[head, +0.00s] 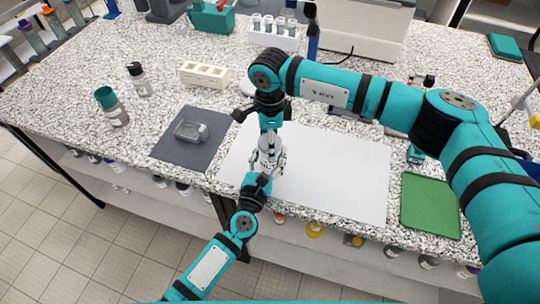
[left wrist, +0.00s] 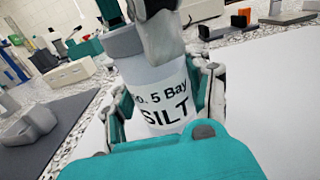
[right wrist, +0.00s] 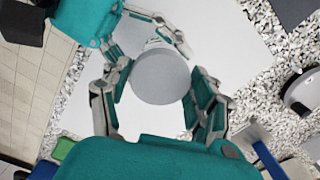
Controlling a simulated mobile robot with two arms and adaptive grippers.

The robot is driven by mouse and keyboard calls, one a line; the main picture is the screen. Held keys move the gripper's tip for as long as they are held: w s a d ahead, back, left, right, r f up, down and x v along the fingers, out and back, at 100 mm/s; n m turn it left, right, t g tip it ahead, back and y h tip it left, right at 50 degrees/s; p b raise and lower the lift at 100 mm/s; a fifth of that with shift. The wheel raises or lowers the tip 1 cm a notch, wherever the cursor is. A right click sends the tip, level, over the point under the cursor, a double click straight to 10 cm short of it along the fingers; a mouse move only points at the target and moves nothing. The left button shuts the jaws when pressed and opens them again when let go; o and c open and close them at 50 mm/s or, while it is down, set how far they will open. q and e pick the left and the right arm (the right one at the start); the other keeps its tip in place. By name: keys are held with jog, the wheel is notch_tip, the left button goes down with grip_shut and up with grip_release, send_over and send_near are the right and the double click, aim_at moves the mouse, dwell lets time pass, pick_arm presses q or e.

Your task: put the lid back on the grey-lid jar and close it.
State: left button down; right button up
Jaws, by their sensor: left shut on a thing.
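The jar (head: 270,160) stands upright over the white mat, with a "No. 5 Bay SILT" label (left wrist: 168,105) facing my left wrist. My left gripper (head: 264,172) is shut around its body from the front. The grey lid (right wrist: 160,77) is on top of the jar; it also shows in the left wrist view (left wrist: 124,42). I cannot tell whether it is fully tightened. My right gripper (right wrist: 160,85) points down from above, its fingers on either side of the lid, seemingly with small gaps. The jar's base is mostly hidden in the head view.
The white mat (head: 340,180) is clear to the right, with a green tray (head: 430,205) beyond it. A teal-lid jar (head: 113,108), a black-cap bottle (head: 138,80) and a cream block (head: 205,74) stand farther off.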

jog(key=c, duration=0.8)
jog(key=o, duration=1.4)
jog(key=shift+c, duration=0.2)
notch_tip(320, 180, up, 12)
pick_arm(q)
jog(key=shift+c, duration=2.3)
grip_release()
